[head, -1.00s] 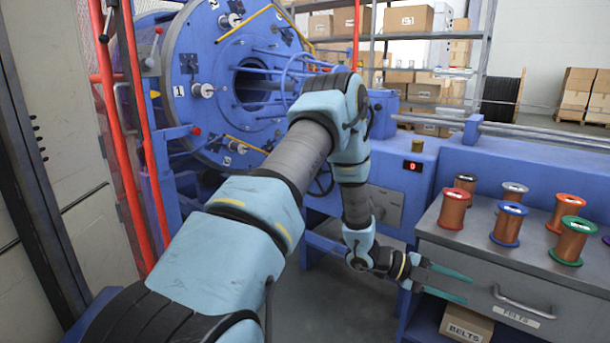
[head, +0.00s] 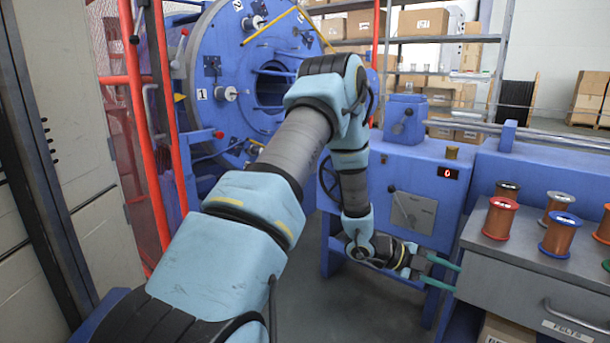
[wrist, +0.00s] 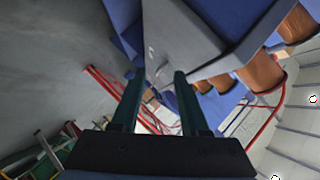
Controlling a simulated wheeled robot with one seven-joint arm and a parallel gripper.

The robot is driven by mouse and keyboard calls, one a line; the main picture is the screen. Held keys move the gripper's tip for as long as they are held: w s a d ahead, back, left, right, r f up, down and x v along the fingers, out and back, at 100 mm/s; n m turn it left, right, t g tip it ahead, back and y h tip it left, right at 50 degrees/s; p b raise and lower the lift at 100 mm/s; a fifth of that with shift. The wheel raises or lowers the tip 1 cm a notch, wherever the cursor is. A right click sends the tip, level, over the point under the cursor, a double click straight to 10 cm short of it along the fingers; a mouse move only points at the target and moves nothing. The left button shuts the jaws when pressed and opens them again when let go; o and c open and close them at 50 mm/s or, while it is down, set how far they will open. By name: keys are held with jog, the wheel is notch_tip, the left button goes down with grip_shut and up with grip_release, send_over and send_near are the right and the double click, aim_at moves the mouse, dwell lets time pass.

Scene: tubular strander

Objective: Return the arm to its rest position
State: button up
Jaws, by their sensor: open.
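My gripper (head: 441,272) is in front of the blue machine base, close to the left side of the grey drawer cabinet (head: 530,290) in the head view. Its two green fingers point right and stand apart with nothing between them. The wrist view shows the same open fingers (wrist: 157,78), with the cabinet and several copper spools beyond them. My arm reaches forward from the bottom of the head view and bends down at the elbow. I cannot tell whether the fingertips touch the cabinet.
Several copper spools (head: 500,218) stand on the cabinet top. The blue strander (head: 235,85) with its numbered disc is at the back left, beside red guard posts (head: 160,120). Grey floor (head: 290,290) is clear below my arm.

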jog(key=w+a+r+n+t+y, duration=0.35)
jog(key=w+a+n, duration=0.2)
jog(key=a, duration=0.25)
jog(key=w+a+r+n+t+y, duration=0.2)
jog(key=w+a+n+t+y, duration=0.15)
jog(key=w+a+n, duration=0.35)
jog(key=s+a+r+n+t+y, duration=0.1)
jog(key=a+n+y, duration=0.1)
jog(key=a, duration=0.4)
jog(key=s+a+r+n+y, duration=0.1)
jog(key=a+r+n, duration=0.15)
jog(key=a, duration=0.35)
jog(key=s+a+r+n+g+y, duration=0.35)
jog(key=s+a+n, duration=0.9)
jog(key=s, duration=0.45)
jog(key=w+p+v, duration=0.3)
jog(key=p+v, duration=1.4)
jog(key=shift+w+a+r+g, duration=0.25)
jog(key=shift+w+g, duration=0.1)
jog(key=shift+w, duration=0.1)
